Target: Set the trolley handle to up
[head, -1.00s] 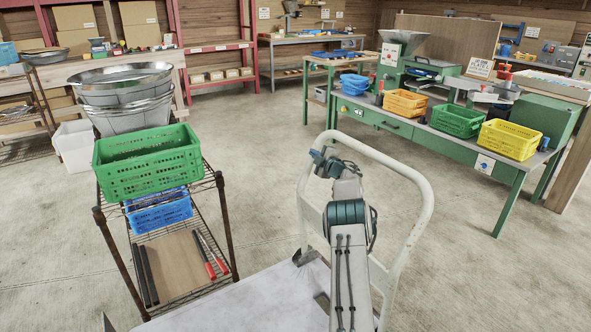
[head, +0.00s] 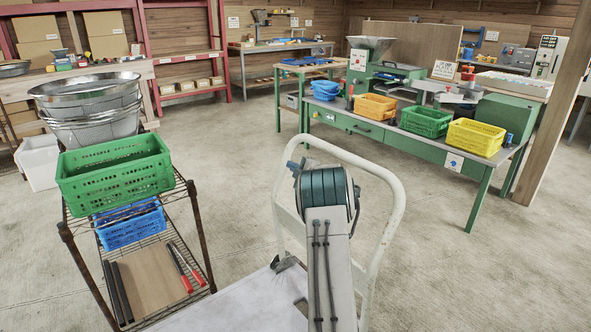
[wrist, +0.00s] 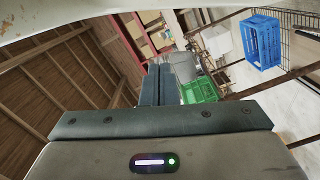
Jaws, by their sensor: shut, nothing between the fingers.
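The trolley handle (head: 392,188) is a white tubular loop standing up from the far end of the pale trolley deck (head: 240,306) in the head view. It looks roughly upright; its exact tilt is hard to judge. My arm reaches forward in front of the loop and hides part of it. My gripper is hidden behind my arm in the head view. In the wrist view my gripper (wrist: 158,70) has its two dark fingers together, with nothing between them. A pale bar across the top of that view is very close and may be the handle.
A wire shelf cart (head: 198,222) stands close on the left, holding a green crate (head: 115,182), a blue crate (head: 130,226) and metal bowls. A green workbench (head: 425,145) with crates and machines is at the back right. Bare floor lies right of the trolley.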

